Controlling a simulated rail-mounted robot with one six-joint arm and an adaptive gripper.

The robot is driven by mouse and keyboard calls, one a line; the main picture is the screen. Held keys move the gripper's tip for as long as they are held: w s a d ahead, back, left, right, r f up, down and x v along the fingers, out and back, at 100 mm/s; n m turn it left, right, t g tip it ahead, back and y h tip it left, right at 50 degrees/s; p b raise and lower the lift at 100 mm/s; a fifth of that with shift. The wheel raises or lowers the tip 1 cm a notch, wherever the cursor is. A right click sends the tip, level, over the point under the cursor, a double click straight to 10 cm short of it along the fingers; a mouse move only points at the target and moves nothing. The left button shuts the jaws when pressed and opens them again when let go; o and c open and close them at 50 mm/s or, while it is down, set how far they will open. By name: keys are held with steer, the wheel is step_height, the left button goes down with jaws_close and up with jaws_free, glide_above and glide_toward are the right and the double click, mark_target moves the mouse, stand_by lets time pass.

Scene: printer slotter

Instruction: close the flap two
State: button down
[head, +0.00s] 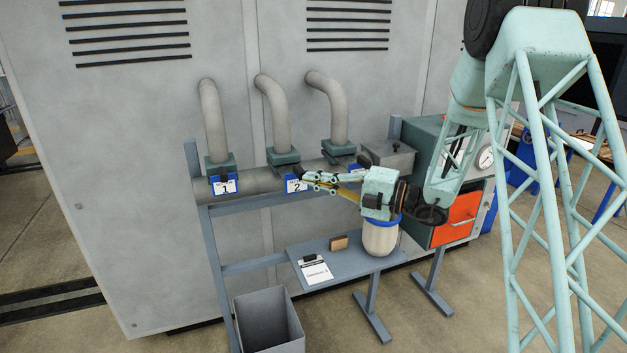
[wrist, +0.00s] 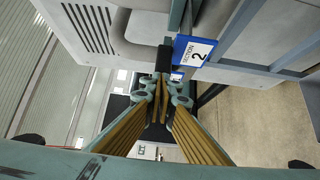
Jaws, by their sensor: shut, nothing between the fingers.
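Flap two shows as a blue plate with a white label "2" (head: 296,185) on the horizontal pipe, below the middle bent pipe. In the wrist view the blue plate reads "SECTION 2" (wrist: 195,52), and a black block (wrist: 165,56) is at its left edge. My gripper (head: 304,177) is shut and empty, with its fingertips close to the plate's upper right in the head view. In the wrist view the fingertips (wrist: 162,90) are just below the black block. I cannot tell whether they touch it. The flap's opening angle is unclear.
A plate labelled "1" (head: 224,186) is to the left, and another blue plate (head: 356,168) is partly hidden to the right. A shelf (head: 335,268) holds a clipboard (head: 313,268) and a brown block (head: 339,243). A grey bin (head: 268,318) stands below.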

steer(key=w+a+p, duration=0.2)
steer(key=w, duration=0.4)
steer(key=shift+w+a+p, duration=0.15)
steer(key=shift+a+p, duration=0.1)
steer(key=shift+p, duration=0.15)
steer(key=s+a+v, duration=0.1)
steer(key=s+v, duration=0.1)
steer(key=v, duration=1.1)
steer(key=shift+s, duration=0.25)
steer(key=shift+a, duration=0.1)
